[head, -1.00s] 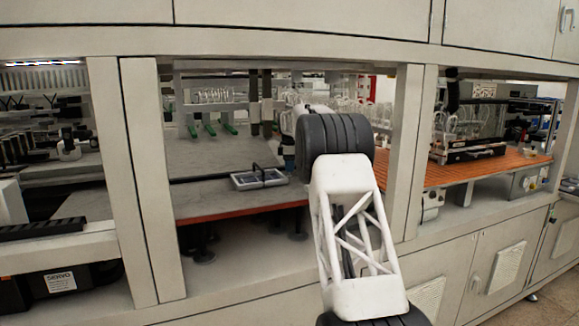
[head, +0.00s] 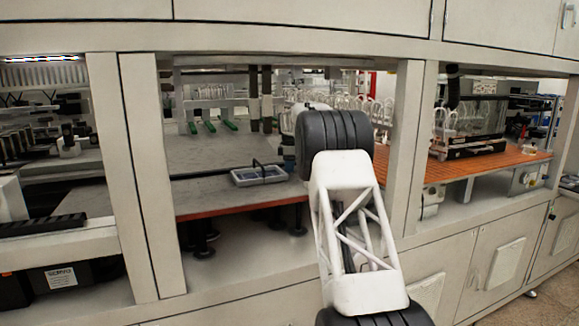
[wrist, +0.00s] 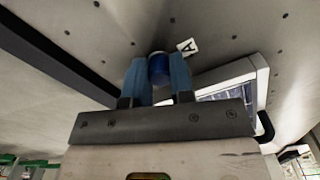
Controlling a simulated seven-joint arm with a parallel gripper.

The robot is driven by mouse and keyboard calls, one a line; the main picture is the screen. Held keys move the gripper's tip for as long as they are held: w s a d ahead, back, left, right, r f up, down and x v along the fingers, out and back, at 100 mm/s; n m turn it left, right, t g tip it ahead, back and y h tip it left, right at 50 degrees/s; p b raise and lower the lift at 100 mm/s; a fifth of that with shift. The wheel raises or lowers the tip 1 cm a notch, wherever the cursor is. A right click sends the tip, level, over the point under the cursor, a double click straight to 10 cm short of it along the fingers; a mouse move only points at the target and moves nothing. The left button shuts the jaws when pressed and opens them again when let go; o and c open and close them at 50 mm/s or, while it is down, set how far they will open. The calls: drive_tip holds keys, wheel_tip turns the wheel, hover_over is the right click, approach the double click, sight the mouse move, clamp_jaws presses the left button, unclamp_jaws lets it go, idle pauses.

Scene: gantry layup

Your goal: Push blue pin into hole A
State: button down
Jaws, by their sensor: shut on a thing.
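The blue pin (wrist: 158,68) is between the two blue fingers of my gripper (wrist: 159,78) in the wrist view. The fingers are shut on it. A white label marked A (wrist: 187,46) lies on the grey surface just beyond the pin, to its right. Hole A itself cannot be made out; the pin and fingers cover the area beside the label. I cannot tell whether the pin's end is in a hole.
A light-framed tray (wrist: 258,78) is close to the right finger in the wrist view; it also shows on the grey bench (head: 260,174). Small dark holes dot the grey surface. Frame posts (head: 405,150) stand on both sides of the bay.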

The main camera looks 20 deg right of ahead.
drive_tip(key=c, duration=0.9)
unclamp_jaws()
drive_tip(key=shift+r, duration=3.85)
